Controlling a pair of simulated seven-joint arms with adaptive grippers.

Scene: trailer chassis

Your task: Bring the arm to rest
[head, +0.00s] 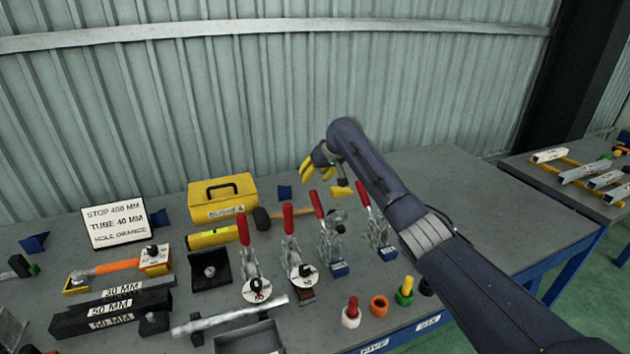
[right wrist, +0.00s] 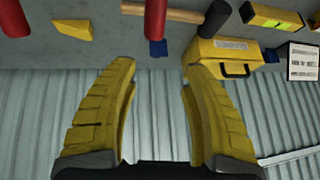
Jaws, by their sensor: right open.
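My right arm reaches in from the lower right of the head view. Its gripper (head: 322,168) hangs above the back part of the grey table, right of the yellow case, with yellow fingers. In the right wrist view the two yellow fingers (right wrist: 158,100) are spread wide apart with nothing between them. The yellow case (right wrist: 222,54) shows beyond the fingertips there, and near the back wall in the head view (head: 222,197). My left gripper is not in view.
Red-handled toggle clamps (head: 289,235) stand below the gripper. A hammer (head: 262,219) lies beside the yellow case. A sign (head: 114,222) stands at the left. Coloured rings (head: 379,304) sit near the front edge. The table's right part (head: 470,200) is clear.

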